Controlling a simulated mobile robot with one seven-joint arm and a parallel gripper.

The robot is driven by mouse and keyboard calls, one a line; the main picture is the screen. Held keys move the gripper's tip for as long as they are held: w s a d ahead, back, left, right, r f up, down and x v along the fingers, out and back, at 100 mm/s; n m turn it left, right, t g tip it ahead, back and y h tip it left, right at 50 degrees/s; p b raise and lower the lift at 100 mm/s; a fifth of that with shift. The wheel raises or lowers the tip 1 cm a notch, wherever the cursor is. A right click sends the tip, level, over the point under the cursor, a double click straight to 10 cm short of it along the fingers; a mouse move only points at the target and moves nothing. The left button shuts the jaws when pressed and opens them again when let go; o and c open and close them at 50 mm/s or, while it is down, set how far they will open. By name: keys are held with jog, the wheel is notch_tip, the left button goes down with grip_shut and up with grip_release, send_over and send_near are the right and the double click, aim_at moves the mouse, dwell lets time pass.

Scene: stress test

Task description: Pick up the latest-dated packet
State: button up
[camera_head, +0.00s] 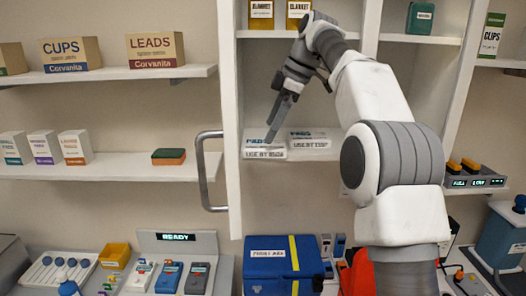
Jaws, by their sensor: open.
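Two white pads packets stand side by side on the middle shelf of the open cabinet. The left packet (264,152) has a blue-green upper label and a "USE BY" line. The right packet (312,144) has a darker label and its own "USE BY" line. Both dates are too small and blurred to read surely.
The cabinet's left edge with a grey handle (205,171) stands close left of the packets. The shelf above (398,39) holds yellow boxes and a green box. Below are a blue case (283,272) and several devices. My arm covers the shelf's right part.

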aim_at(265, 148)
jog(key=x, duration=0.5)
jog(key=shift+d+f+b, duration=0.15)
jog(key=shift+d+b, duration=0.25)
jog(key=shift+c, duration=0.2)
jog(key=c, duration=1)
